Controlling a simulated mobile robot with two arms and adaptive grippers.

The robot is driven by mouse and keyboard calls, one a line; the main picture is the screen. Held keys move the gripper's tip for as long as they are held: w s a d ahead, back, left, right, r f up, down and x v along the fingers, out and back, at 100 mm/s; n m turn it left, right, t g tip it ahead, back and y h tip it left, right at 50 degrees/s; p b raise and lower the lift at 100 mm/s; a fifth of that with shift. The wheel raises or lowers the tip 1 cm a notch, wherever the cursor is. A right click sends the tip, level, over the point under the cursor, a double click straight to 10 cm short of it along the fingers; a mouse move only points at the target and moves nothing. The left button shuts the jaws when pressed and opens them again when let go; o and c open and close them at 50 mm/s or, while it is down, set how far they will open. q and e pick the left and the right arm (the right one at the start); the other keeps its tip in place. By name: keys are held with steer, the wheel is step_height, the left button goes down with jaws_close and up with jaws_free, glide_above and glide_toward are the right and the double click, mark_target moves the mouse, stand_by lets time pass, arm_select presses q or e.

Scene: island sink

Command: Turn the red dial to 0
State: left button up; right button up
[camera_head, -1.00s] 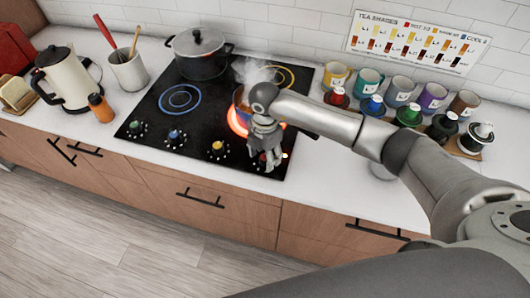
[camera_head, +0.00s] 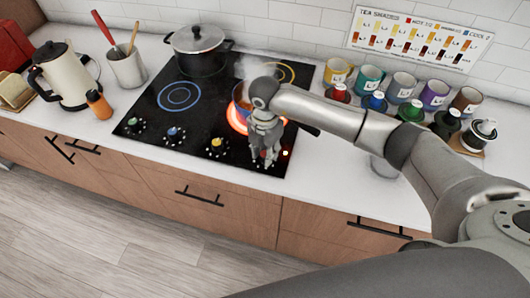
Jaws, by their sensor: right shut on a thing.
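My right gripper (camera_head: 264,158) points down at the front right corner of the black cooktop (camera_head: 150,108). It is shut on the red dial, which its fingers hide almost wholly, so I cannot read the dial's setting. A small red and white light (camera_head: 285,153) shows just right of the fingers. The front right burner (camera_head: 236,118) glows orange-red, and a pan on it is partly hidden behind my wrist, with steam rising. My left gripper is not in view.
Yellow (camera_head: 217,147), blue (camera_head: 174,135) and green (camera_head: 136,125) dials line the cooktop's front edge to the left. A lidded pot (camera_head: 199,50) stands behind. Mugs and coloured-lidded jars (camera_head: 411,108) stand right, near my right arm.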

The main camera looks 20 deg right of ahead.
mark_target(265, 154)
steer(key=shift+f+n+b, duration=0.15)
steer(key=shift+n+b, duration=0.6)
steer(key=shift+n, duration=0.05)
steer(key=n+b, duration=1.5)
steer(key=b, duration=0.1)
steer(key=n+b, duration=0.2)
steer(key=n, duration=0.1)
steer(key=shift+r+n+b, duration=0.25)
steer(key=shift+n+b, duration=0.7)
steer(key=shift+n, duration=0.35)
steer(key=o, duration=1)
steer(key=shift+o, duration=0.2)
step_height(265, 154, up, 12)
